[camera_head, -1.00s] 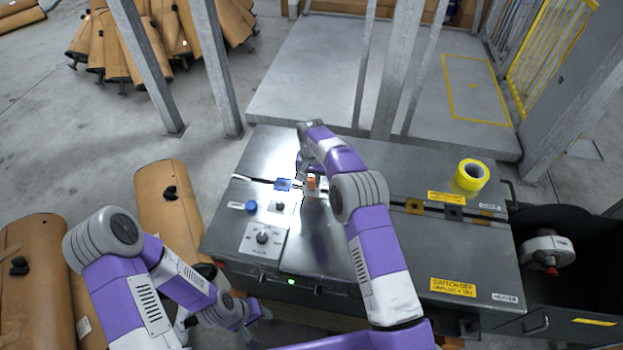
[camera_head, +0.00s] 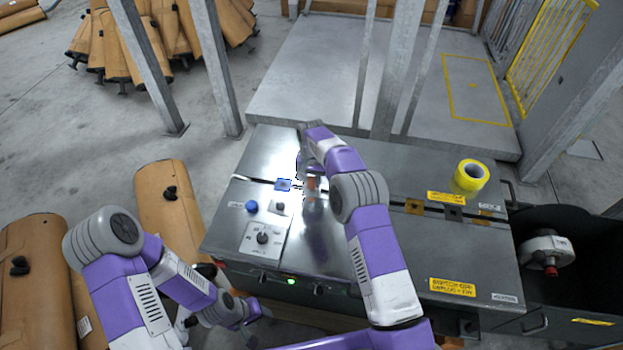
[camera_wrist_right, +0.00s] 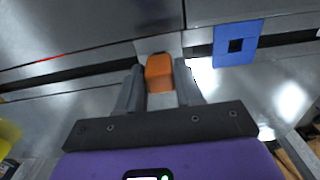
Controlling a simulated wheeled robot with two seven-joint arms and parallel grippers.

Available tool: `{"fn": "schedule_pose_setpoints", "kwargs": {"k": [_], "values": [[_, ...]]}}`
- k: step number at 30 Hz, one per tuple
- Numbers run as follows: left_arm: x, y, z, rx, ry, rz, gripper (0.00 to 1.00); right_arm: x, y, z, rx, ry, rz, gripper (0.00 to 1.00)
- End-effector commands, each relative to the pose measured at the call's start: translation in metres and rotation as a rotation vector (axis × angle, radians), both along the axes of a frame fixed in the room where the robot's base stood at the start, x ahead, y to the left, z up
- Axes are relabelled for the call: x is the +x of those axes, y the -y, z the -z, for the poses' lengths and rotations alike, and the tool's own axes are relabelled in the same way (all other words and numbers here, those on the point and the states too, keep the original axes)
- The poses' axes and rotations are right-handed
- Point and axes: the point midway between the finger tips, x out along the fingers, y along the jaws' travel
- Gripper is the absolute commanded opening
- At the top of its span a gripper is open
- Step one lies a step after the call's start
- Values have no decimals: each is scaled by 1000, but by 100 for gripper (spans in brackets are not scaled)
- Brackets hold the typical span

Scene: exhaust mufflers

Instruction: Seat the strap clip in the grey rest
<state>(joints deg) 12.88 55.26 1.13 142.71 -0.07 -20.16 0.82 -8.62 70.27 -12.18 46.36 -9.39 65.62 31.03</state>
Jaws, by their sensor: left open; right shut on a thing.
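The orange strap clip (camera_wrist_right: 159,73) is between the fingers of my right gripper (camera_wrist_right: 160,85), which is shut on it. In the head view the clip (camera_head: 311,184) is partly hidden by my right arm. A light grey piece, seemingly the grey rest (camera_wrist_right: 158,44), lies across the dark slot just beyond and under the clip. I cannot tell whether the clip touches it. My left gripper (camera_head: 258,313) is open and empty, low beside the front of the workbench.
A blue square plate (camera_wrist_right: 235,43) with a dark hole lies right of the clip in the wrist view. The steel bench (camera_head: 400,250) carries a dial panel (camera_head: 263,238), a blue button (camera_head: 251,207) and yellow tape (camera_head: 470,176). Brown mufflers (camera_head: 170,210) lie at left.

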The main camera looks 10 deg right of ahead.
Motion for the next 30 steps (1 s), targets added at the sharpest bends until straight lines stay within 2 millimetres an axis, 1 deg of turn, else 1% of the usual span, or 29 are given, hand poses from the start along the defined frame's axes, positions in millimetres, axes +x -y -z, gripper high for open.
{"fn": "schedule_pose_setpoints", "kwargs": {"k": [8,22,23,28,29,30], "values": [[0,0,1,0,0,0,43,0,0,1,0,0,0,9],[0,0,6,0,0,0,43,0,0,10,0,0,0,9],[0,0,6,0,0,0,43,0,0,10,0,1,0,37],[0,0,5,0,0,0,43,0,0,9,0,1,0,63],[0,0,5,0,0,0,43,0,0,9,0,0,0,66],[0,0,5,0,0,0,43,0,0,9,0,0,0,66]]}}
